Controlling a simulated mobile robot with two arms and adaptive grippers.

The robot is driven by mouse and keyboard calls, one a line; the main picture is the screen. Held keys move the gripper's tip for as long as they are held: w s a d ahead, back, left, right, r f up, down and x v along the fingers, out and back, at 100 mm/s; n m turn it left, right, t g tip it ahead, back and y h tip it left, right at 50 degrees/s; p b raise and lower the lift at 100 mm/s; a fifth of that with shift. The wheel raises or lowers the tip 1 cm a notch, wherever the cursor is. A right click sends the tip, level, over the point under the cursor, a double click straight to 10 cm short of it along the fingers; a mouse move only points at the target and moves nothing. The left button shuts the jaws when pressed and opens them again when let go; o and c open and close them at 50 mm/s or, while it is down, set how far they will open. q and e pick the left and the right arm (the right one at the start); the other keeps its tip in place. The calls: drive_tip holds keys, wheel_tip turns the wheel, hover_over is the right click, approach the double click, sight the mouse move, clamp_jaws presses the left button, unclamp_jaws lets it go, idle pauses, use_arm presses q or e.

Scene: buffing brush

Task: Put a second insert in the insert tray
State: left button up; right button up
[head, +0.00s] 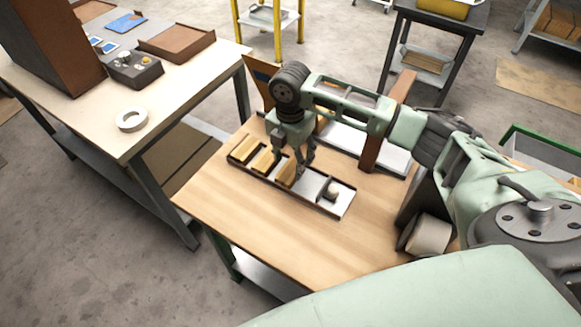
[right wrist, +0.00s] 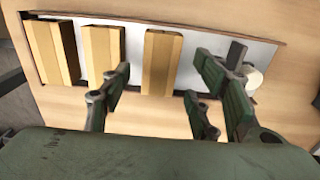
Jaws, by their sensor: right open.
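The insert tray (head: 318,205) is a long, low, dark-rimmed tray on the wooden table. It holds three tan wooden blocks that look like inserts: one at the left end (head: 242,148), a middle one (head: 263,160) and a third (head: 286,174). The tray's right part has a white floor, a small divider and a pale round piece (head: 332,191). My right gripper (head: 303,170) points down at the third block, open. In the right wrist view its fingers show on either side of that block (right wrist: 162,62); I cannot tell how far down they reach. My left gripper is not in view.
A brown upright post (head: 388,120) and a white tray (head: 345,140) stand behind the insert tray. A pale cylinder (head: 429,235) is at the table's right. The front of the wooden table (head: 240,225) is clear. Another bench (head: 95,110) carries a tape roll (head: 132,119).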

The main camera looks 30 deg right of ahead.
sight(290, 169)
wheel_tip(290, 169, up, 7)
drive_tip(key=shift+r+b, duration=0.15)
drive_tip(key=shift+b, duration=0.15)
drive_tip(key=shift+a, duration=0.1)
